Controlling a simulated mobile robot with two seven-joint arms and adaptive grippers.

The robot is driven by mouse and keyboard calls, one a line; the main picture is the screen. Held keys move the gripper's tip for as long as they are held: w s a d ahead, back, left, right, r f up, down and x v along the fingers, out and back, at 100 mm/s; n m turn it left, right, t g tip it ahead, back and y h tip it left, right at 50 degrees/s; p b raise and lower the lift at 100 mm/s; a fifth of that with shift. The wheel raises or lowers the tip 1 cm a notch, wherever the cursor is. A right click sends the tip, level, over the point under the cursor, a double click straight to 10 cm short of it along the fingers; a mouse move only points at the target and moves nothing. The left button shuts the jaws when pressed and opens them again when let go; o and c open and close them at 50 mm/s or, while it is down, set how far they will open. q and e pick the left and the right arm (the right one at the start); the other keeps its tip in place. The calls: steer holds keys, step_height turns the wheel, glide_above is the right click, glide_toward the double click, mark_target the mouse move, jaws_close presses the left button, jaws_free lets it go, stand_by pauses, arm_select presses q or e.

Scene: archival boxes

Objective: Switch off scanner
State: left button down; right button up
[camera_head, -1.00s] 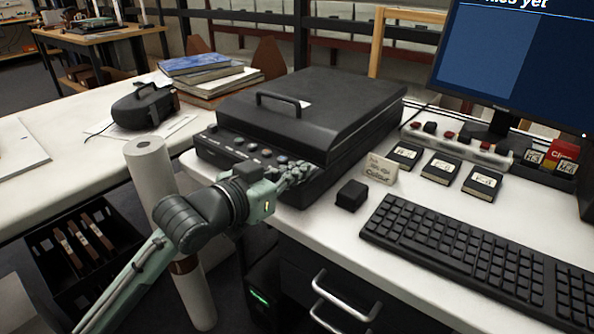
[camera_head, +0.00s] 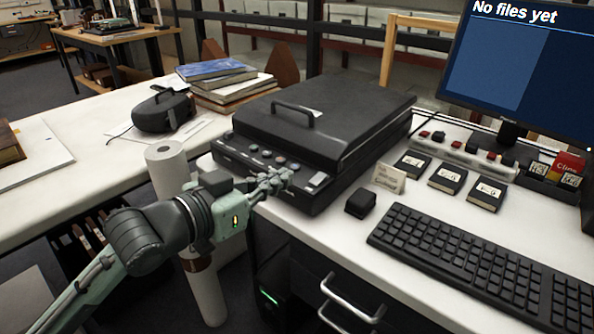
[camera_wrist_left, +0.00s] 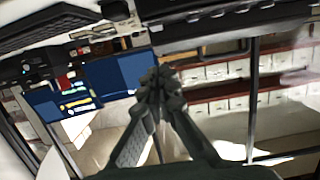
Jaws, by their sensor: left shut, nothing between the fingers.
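The scanner (camera_head: 345,112) is a black flatbed with a handled lid, lid down, on the white desk. Its front panel (camera_head: 262,154) carries a row of round buttons and a light rectangular switch (camera_head: 318,180) near its right end. My left gripper (camera_head: 284,178) is shut and empty, with its fingertips in front of the panel's right part, just left of the rectangular switch. I cannot tell whether they touch the scanner. In the left wrist view the closed fingers (camera_wrist_left: 158,84) show in the middle. My right gripper is out of view.
A small black box (camera_head: 360,203), a small sign card (camera_head: 389,178) and a keyboard (camera_head: 455,265) lie right of the scanner. A monitor (camera_head: 525,60) reads "No files yet". A white paper roll (camera_head: 168,170) stands beside my left arm. Books (camera_head: 222,80) and a headset (camera_head: 163,110) lie behind.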

arm_select(q)
steer(key=shift+v, duration=1.05)
steer(key=shift+f, duration=0.1)
steer(key=a+f+n+g+y, duration=0.2)
steer(key=a+f+y, duration=0.3)
steer(key=f, duration=0.9)
steer(key=a+f+n+g+y, duration=0.1)
steer(key=a+f+n+y, duration=0.1)
steer(key=a+f, duration=0.8)
steer(key=s+a+f+g+y, duration=0.1)
steer(key=s+a+f+g, duration=0.1)
steer(key=s+f, duration=0.8)
steer(key=s+a+f+n+g+y, duration=0.1)
steer(key=s+f+g, duration=0.4)
steer(key=s+f, duration=0.6)
step_height(320, 180, down, 7)
steer(key=shift+a+r+n+y, duration=0.15)
steer(key=shift+a+n+y, duration=0.15)
steer(key=shift+a+y, duration=0.4)
